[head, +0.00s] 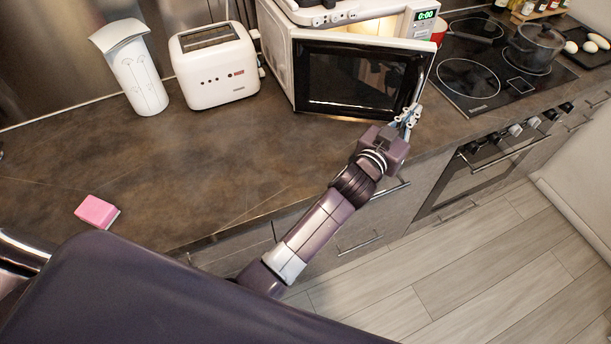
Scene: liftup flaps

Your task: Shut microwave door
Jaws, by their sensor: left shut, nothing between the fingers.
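The white microwave (277,50) stands at the back of the counter, with a lit green display at its right. Its door (345,82), a dark window in a white frame, is partly open and swung out to the front. The lit inside shows above the door's top edge. My left gripper (411,115) is at the door's lower right corner, by its free edge, shut with nothing held. I cannot tell whether the fingers touch the door. My right gripper is out of view.
A white toaster (215,75) and a white paper towel holder (138,77) stand left of the microwave. A pink sponge (97,211) lies at the counter's front left. A hob (470,80) with a dark pot (535,47) is at the right. The middle counter is clear.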

